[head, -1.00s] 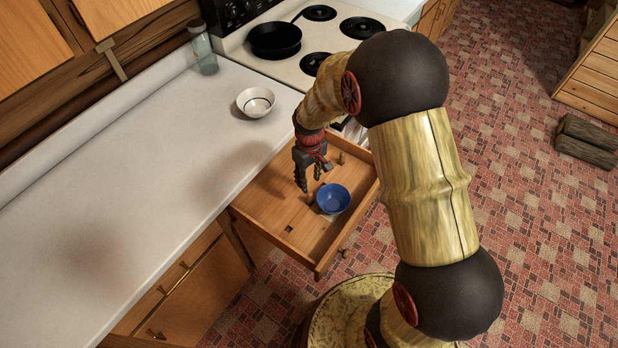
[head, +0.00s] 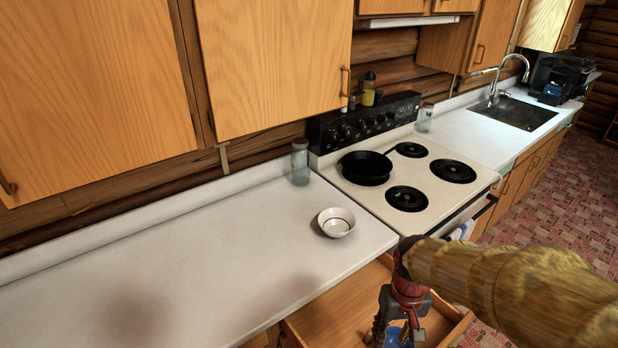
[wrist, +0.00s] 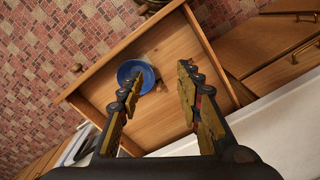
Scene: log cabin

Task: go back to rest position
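My gripper (wrist: 160,105) is open and empty above the pulled-out drawer (wrist: 178,48). Its two fingers stand well apart in the wrist view. In the head view my gripper (head: 394,335) hangs over the drawer (head: 345,310) at the bottom edge. A blue bowl (wrist: 140,72) sits in the drawer, apart from the fingers and partly behind the left one. In the head view the blue bowl is mostly hidden by my gripper.
A white bowl (head: 337,222) and a glass jar (head: 300,162) stand on the white counter (head: 190,270). Cabinets (head: 270,60) hang above. The left counter is clear.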

